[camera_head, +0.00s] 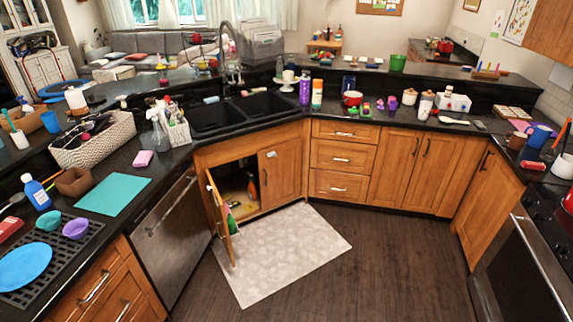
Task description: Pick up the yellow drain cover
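I cannot make out a yellow drain cover with certainty. The black double sink (236,105) is set in the corner counter, and the floors of its basins are dark and partly hidden. Below it, the left cabinet door (219,219) stands open. The right cabinet door (280,176) is shut. Inside the cabinet, an orange bottle (252,187) and other small items show, too small to tell apart. Neither of my grippers shows in the head view.
A light mat (280,252) lies on the clear dark floor before the sink. A dishwasher (168,240) is left of the open door. A soap caddy (177,130), spray bottle (158,134) and basket (97,140) crowd the left counter. An oven (520,270) stands at right.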

